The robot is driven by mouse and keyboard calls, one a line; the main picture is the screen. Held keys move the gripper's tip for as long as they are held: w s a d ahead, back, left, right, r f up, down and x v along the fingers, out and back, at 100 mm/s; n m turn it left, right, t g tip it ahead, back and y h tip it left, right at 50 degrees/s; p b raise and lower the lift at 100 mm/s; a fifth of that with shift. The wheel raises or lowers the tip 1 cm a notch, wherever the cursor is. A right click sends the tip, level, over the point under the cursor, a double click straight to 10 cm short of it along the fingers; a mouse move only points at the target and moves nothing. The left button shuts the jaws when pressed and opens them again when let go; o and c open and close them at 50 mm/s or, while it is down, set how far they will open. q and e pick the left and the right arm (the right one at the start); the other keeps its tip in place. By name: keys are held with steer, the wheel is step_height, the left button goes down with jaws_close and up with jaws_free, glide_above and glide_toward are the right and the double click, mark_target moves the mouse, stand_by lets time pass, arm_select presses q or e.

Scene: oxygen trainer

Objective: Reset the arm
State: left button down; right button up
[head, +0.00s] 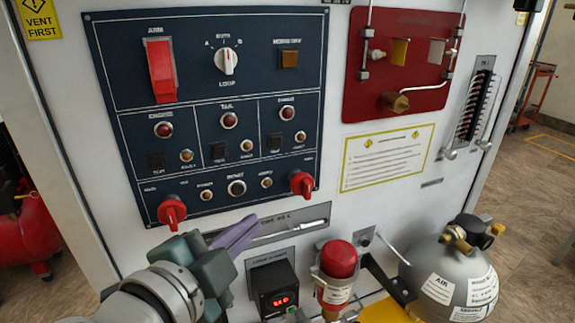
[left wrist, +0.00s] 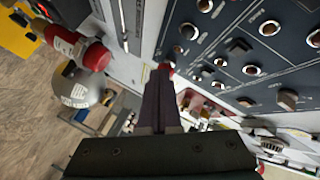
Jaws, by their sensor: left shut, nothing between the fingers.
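The ARM control (head: 161,70) is a long red guard or cover at the upper left of the dark blue panel (head: 265,95); I cannot tell what lies under it. My left gripper (head: 243,228) is shut and empty, in front of the panel's lower edge and well below the ARM control. Its dark purple fingers also show in the left wrist view (left wrist: 160,85), with a red knob just beyond their tips. My right gripper is in neither view.
Two red knobs (head: 171,212) (head: 302,183) stick out along the panel's bottom. Below are a black box with a red readout (head: 275,290), a red-capped cylinder (head: 338,262) and a grey AIR tank (head: 450,275). A red plate with fittings (head: 400,62) is at upper right.

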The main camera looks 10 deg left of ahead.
arm_select(q)
steer(key=s+a+r+n+g+y+p, duration=0.15)
steer(key=s+r+n+g+p, duration=0.25)
steer(key=s, duration=0.4)
steer(key=s+a+r+n+g+p, duration=0.2)
steer(key=s+r+n+g+p, duration=0.25)
steer(key=s, duration=0.35)
steer(key=s+a+r+n+g+y+p, duration=0.1)
steer(key=s+a+r+n+g+p, duration=0.15)
steer(key=s+p, duration=0.4)
step_height(320, 180, up, 37)
steer(key=s+p, duration=0.1)
steer(key=p, duration=3.3)
steer(key=shift+d+f+n+g, duration=0.2)
steer(key=shift+d+n+g, duration=0.05)
steer(key=shift+n+g, duration=0.05)
